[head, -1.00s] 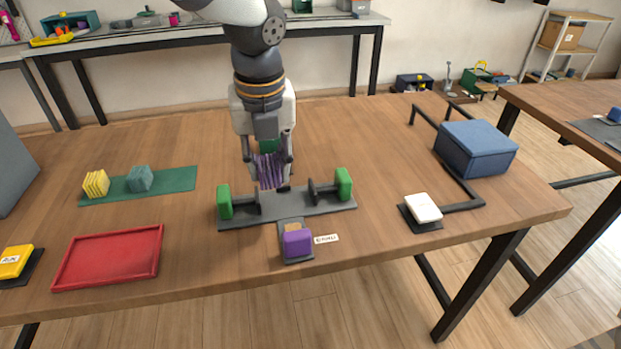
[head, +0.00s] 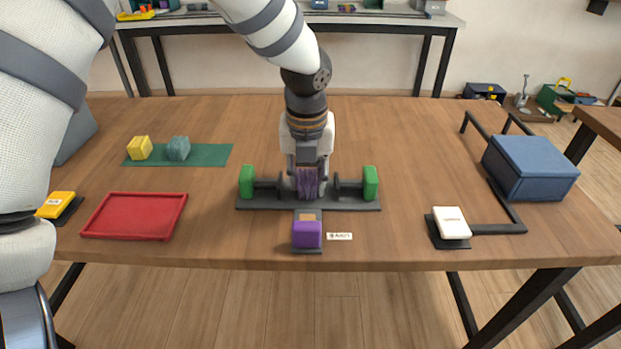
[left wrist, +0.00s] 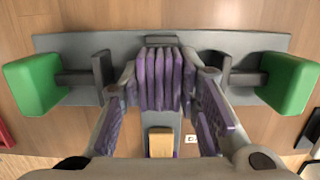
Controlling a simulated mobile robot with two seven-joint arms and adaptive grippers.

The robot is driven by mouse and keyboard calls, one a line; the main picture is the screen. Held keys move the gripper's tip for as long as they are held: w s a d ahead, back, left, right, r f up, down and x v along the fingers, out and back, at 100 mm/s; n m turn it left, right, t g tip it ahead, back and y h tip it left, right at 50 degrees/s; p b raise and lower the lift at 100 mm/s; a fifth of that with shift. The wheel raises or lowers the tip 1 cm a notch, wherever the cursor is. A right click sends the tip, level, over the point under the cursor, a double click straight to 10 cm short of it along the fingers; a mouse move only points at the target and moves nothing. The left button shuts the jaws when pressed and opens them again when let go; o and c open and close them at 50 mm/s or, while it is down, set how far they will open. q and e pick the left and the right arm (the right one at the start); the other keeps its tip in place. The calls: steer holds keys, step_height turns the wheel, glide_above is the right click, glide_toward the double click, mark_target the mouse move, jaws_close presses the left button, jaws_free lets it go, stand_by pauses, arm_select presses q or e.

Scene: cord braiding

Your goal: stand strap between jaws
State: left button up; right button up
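The strap (head: 308,184) is a pleated purple bundle, standing upright between the two dark jaw plates of the grey fixture (head: 260,204). The fixture has a green block at each end. In the left wrist view the strap (left wrist: 160,80) shows between the left jaw (left wrist: 101,78) and right jaw (left wrist: 220,74), with a gap on each side. My left gripper (head: 307,180) points down over the fixture; in its wrist view its fingertips (left wrist: 165,85) lie against both sides of the strap. The strap's lower end is hidden. My right gripper is not in view.
A purple block (head: 306,234) sits on the fixture's front tongue beside a small label. A red tray (head: 135,216), a green mat (head: 212,154) with two blocks and a yellow item are left. A white pad (head: 452,222) and blue box (head: 530,166) are right.

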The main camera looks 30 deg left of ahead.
mark_target(308, 183)
arm_select(q)
steer(key=o, duration=0.3)
steer(key=shift+s+d+r, duration=0.1)
steer(key=shift+d+r, duration=0.05)
steer(key=shift+r, duration=0.3)
steer(key=r, duration=0.3)
steer(key=s+r, duration=0.1)
steer(key=r, duration=0.3)
steer(key=d+r+p, duration=0.1)
steer(key=r, duration=0.3)
steer(key=shift+s+r, duration=0.15)
steer(key=shift+s, duration=0.05)
arm_select(e)
steer(key=shift+w+d+r+t, duration=0.1)
steer(key=shift+w+r+t, duration=0.2)
steer(key=shift+w+r, duration=0.55)
